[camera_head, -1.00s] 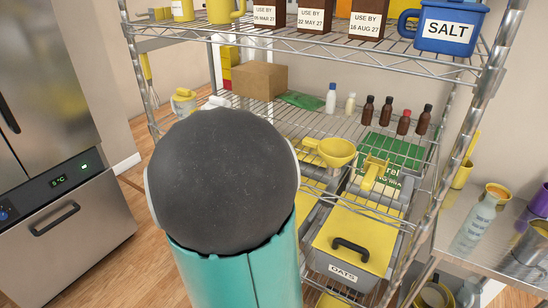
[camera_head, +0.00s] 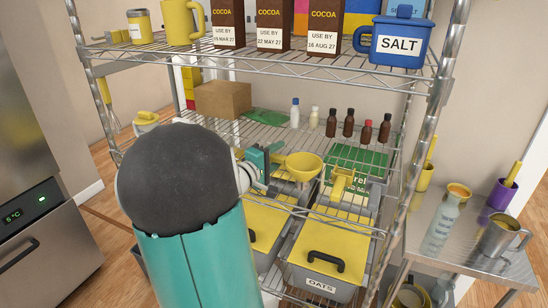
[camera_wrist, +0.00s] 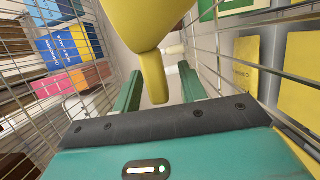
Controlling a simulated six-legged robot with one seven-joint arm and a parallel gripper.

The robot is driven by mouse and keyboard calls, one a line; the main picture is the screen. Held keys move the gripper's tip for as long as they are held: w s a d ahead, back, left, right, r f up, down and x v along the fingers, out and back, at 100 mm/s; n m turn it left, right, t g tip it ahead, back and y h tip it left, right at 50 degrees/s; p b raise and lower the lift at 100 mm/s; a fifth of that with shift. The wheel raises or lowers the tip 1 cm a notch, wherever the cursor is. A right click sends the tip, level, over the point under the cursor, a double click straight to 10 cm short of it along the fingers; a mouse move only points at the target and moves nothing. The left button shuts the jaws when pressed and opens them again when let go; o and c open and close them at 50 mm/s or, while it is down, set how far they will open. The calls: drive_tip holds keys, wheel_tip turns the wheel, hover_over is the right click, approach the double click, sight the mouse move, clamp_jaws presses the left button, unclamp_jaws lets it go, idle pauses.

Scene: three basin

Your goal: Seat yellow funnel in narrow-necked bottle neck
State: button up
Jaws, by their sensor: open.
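The yellow funnel (camera_head: 305,164) is at the middle shelf of the wire rack, wide mouth up. My gripper (camera_head: 279,158) is just left of it, partly hidden behind my arm. In the wrist view, the funnel's cone (camera_wrist: 150,18) fills the top centre and its spout (camera_wrist: 153,78) points between the two teal fingers of my gripper (camera_wrist: 158,85). The fingers are open with gaps beside the spout. A pale bottle (camera_head: 442,222) stands upright on the steel table at the right.
A yellow scoop-like thing (camera_head: 341,180) is right of the funnel. Small brown bottles (camera_head: 349,124) stand behind. Yellow-lidded bins (camera_head: 325,262) sit below. A rack post (camera_head: 425,120) separates the shelf from the steel table (camera_head: 400,235), which also holds a metal jug (camera_head: 503,235) and a purple cup (camera_head: 502,192).

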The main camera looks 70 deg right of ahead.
clamp_jaws()
drive_tip(key=c, duration=0.7)
unclamp_jaws()
clamp_jaws()
drive_tip(key=shift+r, duration=0.8)
drive_tip(key=shift+r, duration=0.65)
drive_tip(key=shift+r, duration=0.15)
drive_tip(key=shift+r, duration=1.45)
